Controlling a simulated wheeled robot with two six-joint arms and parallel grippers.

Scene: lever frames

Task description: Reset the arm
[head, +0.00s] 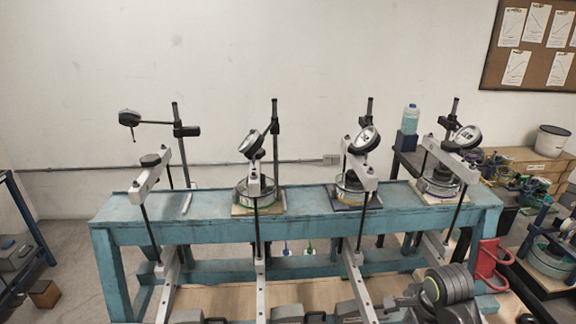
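Several lever frames stand in a row on a blue bench (300,228). The leftmost frame has a pale top crossbar (150,174) tilted up to the right, and no cell shows under it. Its dial gauge (129,118) sits out to the left on a thin arm from a black post (178,140). The other frames have round cells under their crossbars, with dial gauges (252,144) above them. Pale lever beams (168,280) run below the bench toward me, and their near ends are cut off or covered. Neither gripper can be made out.
A stack of dark disc weights (450,287) is at the lower right. Grey shapes along the bottom edge are unclear. A red bracket (488,264) is right of the bench. A side table with a white bucket (552,140) stands at right, a shelf (22,245) at left.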

